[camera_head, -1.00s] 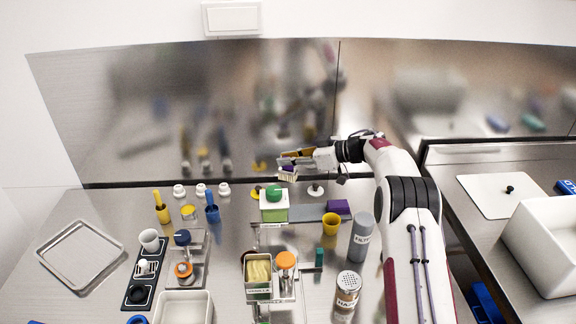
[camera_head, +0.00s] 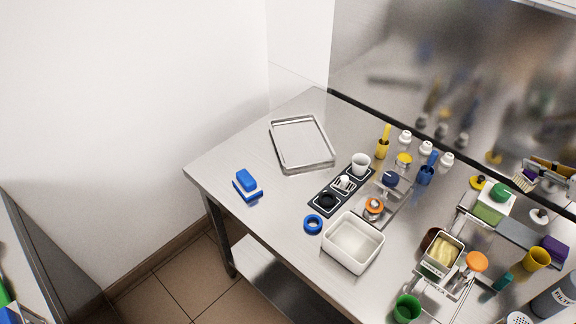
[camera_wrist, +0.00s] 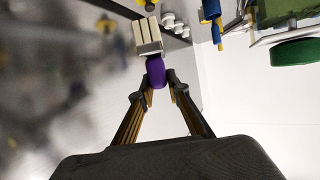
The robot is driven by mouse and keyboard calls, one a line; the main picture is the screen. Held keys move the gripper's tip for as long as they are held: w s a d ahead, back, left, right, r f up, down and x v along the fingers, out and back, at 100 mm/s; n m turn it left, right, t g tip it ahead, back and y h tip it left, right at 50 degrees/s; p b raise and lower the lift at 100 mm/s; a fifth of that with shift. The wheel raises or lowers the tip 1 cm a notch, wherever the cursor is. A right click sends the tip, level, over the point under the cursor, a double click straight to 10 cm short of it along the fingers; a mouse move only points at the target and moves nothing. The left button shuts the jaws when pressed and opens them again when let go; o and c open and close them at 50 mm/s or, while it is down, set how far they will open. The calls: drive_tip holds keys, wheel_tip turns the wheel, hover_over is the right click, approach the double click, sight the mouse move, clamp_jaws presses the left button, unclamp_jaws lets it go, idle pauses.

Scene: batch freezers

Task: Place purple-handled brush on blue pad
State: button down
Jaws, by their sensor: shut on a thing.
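My gripper (camera_wrist: 157,87) is shut on the purple handle (camera_wrist: 156,70) of a brush. The brush's pale block of bristles (camera_wrist: 148,36) sticks out beyond the fingertips. In the head view my gripper (camera_head: 538,166) is at the right edge, above the back of the table, and the pale bristles (camera_head: 523,174) hang below it.
The metal tray (camera_head: 302,168), black holder strip (camera_head: 322,205), white bin (camera_head: 353,262) and blue ring (camera_head: 313,224) stand between. Yellow (camera_head: 383,148) and blue (camera_head: 425,174) upright tools and white-capped bottles line the back. Bare steel surrounds the blue block.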

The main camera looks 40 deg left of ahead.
wheel_tip(320, 180, up, 10)
drive_tip(key=shift+a+r, duration=0.1)
drive_tip(key=shift+a, duration=0.05)
drive_tip(key=s+a+r+n+g, duration=0.1)
drive_tip(key=s+a, duration=0.3)
drive_tip(key=a, duration=0.8)
drive_tip(key=s+a+g+y, duration=0.1)
drive_tip(key=s+a, duration=0.3)
drive_tip(key=a, duration=0.7)
drive_tip(key=s+a+r+n+g, duration=0.1)
drive_tip(key=s+a, duration=0.2)
drive_tip(key=a, duration=0.9)
drive_tip(key=s+a+n+g, duration=0.1)
drive_tip(key=s+a+n, duration=0.1)
drive_tip(key=s+a, duration=1.6)
drive_tip(key=s+a+f+g, duration=0.1)
drive_tip(key=s+a, duration=0.3)
drive_tip(key=s, duration=0.4)
drive_tip(key=s+a+f+g, duration=0.1)
drive_tip(key=s+a, duration=0.4)
drive_tip(key=s, duration=0.4)
drive_tip(key=shift+n, duration=0.4)
drive_tip(key=shift+d+f, duration=0.2)
drive_tip(key=shift+f, duration=2.5)
